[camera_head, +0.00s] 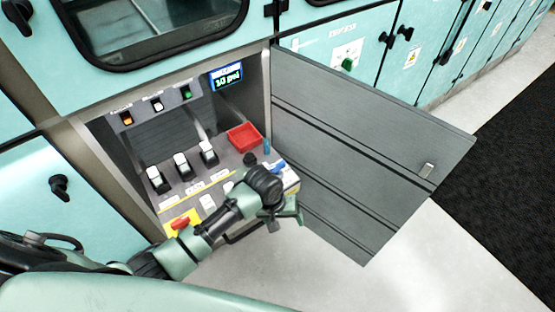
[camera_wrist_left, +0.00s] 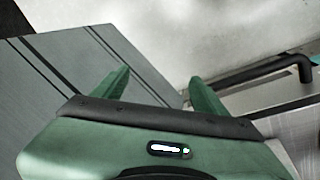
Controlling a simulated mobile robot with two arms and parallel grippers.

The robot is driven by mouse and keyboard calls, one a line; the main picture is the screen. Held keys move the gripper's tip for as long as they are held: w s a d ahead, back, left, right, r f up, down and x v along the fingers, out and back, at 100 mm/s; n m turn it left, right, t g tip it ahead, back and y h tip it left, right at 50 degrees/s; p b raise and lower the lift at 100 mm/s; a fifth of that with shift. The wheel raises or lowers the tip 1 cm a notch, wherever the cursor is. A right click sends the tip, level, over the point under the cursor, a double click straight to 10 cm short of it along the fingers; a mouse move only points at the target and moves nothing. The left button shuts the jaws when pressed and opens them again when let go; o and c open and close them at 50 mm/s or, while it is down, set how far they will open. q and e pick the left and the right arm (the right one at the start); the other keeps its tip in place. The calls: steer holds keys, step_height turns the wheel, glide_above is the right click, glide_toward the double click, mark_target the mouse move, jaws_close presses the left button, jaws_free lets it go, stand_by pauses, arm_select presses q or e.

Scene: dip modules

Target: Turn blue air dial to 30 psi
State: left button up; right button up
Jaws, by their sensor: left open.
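A small blue part (camera_head: 278,168), likely the blue air dial, shows at the right end of the control panel (camera_head: 222,188), partly hidden by my left wrist. Its pointer setting cannot be made out. A small display (camera_head: 226,76) above the panel shows a green psi reading, with digits too small to read surely. My left gripper (camera_head: 288,212) is just in front of and below the blue part, apart from it. In the left wrist view the gripper (camera_wrist_left: 158,92) has its two green fingers spread with nothing between them. My right gripper is not in view.
An open grey door (camera_head: 360,140) stands to the right of the recess; it also shows in the left wrist view (camera_wrist_left: 60,90). A dark bar handle (camera_wrist_left: 250,75) runs near the fingers. The panel holds several switches (camera_head: 183,165), a red tray (camera_head: 243,137) and a red knob (camera_head: 180,223).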

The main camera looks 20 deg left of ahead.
arm_select(q)
steer(key=w+a+r+n, duration=0.1)
steer(key=w+r+n, duration=0.1)
steer(key=w+r, duration=0.4)
step_height(320, 180, up, 8)
steer(key=n+g+y+p, duration=0.1)
steer(key=n+y, duration=0.1)
steer(key=n, duration=0.4)
glide_above(278, 165)
steer(key=shift+r, duration=0.1)
steer(key=shift+a+f, duration=0.1)
steer(key=shift+f, duration=0.1)
step_height(278, 165, down, 7)
steer(key=shift+f, duration=0.1)
steer(key=c, duration=1.4)
steer(key=shift+m, duration=0.3)
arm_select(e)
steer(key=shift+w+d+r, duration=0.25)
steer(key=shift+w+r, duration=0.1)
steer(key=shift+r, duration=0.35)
